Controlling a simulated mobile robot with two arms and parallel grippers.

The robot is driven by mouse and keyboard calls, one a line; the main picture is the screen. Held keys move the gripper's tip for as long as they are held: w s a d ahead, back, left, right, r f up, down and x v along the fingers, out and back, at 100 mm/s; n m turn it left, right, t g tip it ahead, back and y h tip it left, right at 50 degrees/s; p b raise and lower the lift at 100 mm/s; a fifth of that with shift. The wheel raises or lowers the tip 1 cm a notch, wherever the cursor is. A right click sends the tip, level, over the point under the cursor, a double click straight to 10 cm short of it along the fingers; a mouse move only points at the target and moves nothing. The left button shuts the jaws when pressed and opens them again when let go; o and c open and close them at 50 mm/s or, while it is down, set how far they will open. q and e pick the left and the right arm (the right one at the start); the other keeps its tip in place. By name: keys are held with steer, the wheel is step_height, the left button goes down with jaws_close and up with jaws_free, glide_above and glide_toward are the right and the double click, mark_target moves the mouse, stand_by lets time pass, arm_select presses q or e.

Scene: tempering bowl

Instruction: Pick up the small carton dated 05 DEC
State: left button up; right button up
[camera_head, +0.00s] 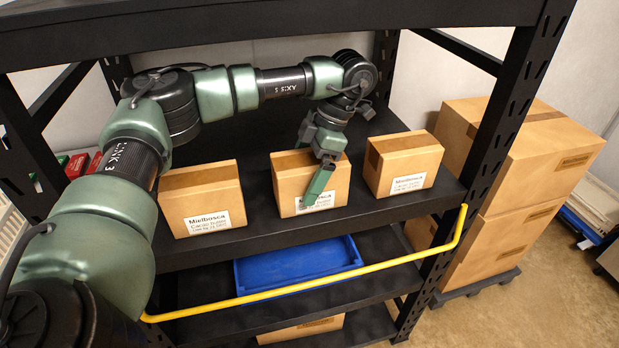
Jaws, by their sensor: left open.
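Three small brown cartons labelled Mielbosca stand in a row on the black shelf (255,225): the left carton (180,184), the middle carton (285,188) and the right carton (378,170). Each has a white label on its front with a date line too small for me to read surely. My left arm reaches over the shelf from the left. My left gripper (318,184) points down at the middle carton, is open, and covers part of that carton's front and label. I cannot tell whether it touches the carton. My right gripper is out of view.
A blue tray (298,264) sits on the level below, behind a yellow bar (300,291). Another carton (300,331) is lower down. Black rack posts and an upper beam frame the shelf. Large boxes (520,150) are stacked at the right. Gaps separate the three cartons.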

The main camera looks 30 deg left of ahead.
arm_select(q)
steer(key=shift+f, duration=0.35)
stand_by(0.5)
steer(key=shift+c, duration=0.3)
steer(key=c, duration=2.1)
